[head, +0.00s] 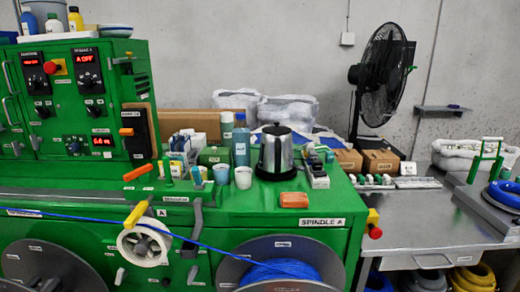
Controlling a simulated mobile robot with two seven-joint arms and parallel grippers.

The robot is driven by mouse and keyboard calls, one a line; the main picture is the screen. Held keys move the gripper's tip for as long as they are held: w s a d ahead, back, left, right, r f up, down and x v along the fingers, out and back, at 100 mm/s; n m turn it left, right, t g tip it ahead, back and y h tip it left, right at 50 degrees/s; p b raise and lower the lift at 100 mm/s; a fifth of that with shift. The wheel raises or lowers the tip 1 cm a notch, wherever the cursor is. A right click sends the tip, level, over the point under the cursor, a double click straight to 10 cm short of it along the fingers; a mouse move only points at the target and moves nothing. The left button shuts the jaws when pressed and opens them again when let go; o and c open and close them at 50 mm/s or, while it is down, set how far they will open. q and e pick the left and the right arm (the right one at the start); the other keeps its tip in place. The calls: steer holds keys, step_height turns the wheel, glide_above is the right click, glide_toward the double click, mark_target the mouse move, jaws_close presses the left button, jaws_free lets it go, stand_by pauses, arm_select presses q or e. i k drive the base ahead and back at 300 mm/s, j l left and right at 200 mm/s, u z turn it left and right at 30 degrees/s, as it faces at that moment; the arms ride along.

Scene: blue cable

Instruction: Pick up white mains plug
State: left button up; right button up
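I cannot make out a white mains plug for certain. Neither of my grippers is in view.
The green machine top (255,207) carries cups (243,177), bottles (241,145) and an orange block (294,200). A blue cable (110,219) runs across the front to a spool (280,270). The steel table (415,220) at right has clear room. A black fan (383,70) stands behind.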

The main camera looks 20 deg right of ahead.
mark_target(310, 146)
steer(key=l+u, duration=0.25)
steer(key=u, duration=0.2)
steer(key=l+u, duration=0.3)
steer(key=u, duration=0.15)
steer(key=l+u, duration=0.4)
steer(key=j, duration=0.1)
